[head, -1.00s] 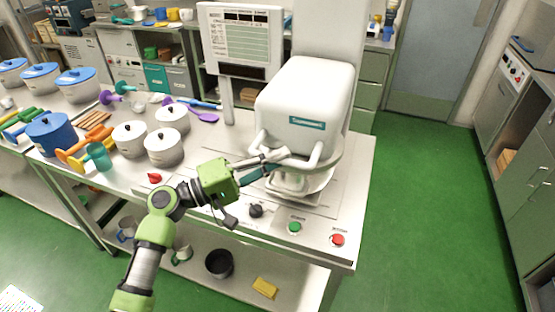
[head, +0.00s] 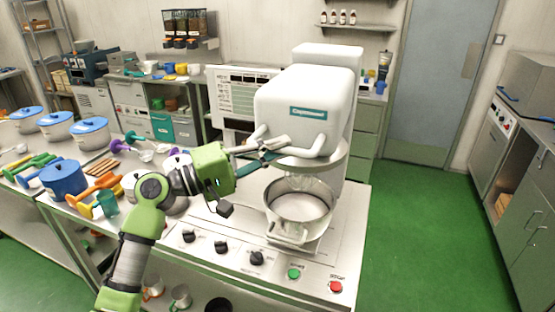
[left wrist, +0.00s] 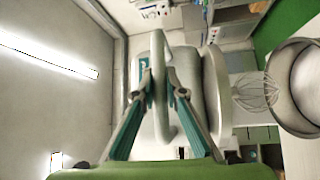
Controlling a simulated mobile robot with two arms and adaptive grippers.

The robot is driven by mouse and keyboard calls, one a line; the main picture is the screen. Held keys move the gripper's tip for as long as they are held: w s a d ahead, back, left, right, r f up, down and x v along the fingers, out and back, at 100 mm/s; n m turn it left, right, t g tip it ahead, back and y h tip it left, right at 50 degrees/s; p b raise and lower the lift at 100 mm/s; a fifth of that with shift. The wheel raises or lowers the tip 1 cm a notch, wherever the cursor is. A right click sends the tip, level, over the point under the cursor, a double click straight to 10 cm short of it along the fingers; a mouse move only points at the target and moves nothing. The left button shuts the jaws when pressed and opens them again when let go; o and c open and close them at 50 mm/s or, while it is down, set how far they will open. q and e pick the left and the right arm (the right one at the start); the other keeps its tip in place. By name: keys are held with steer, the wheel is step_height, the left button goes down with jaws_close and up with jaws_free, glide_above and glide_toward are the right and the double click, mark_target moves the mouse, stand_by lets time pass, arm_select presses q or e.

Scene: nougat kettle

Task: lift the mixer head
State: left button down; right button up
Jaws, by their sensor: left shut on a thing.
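The white mixer head (head: 300,97) stands raised above the steel bowl (head: 298,203), with a gap between them. A white bar handle (head: 316,147) runs along the front of the head. My left gripper (head: 278,149) is shut on the left part of this handle. In the left wrist view, its two teal fingers (left wrist: 163,82) close around the handle (left wrist: 158,48) in front of the head. A wire whisk (left wrist: 257,92) hangs from the head near the bowl's mouth (left wrist: 304,86). My right gripper is not in view.
The mixer's front panel has black knobs (head: 257,258), a green button (head: 293,273) and a red button (head: 336,286). Pots, a blue pot (head: 64,178) and coloured utensils crowd the counter at left. Green floor (head: 420,220) is open at right.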

arm_select(q)
steer(key=shift+f, duration=0.1)
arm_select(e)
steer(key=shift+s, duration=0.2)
arm_select(q)
steer(key=c, duration=2)
jaws_free()
steer(key=shift+c, duration=0.2)
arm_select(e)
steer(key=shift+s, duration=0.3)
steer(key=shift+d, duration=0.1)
arm_select(q)
steer(key=shift+a, duration=0.15)
steer(key=v, duration=1.1)
steer(key=shift+s+a, duration=0.2)
steer(key=shift+a, duration=0.15)
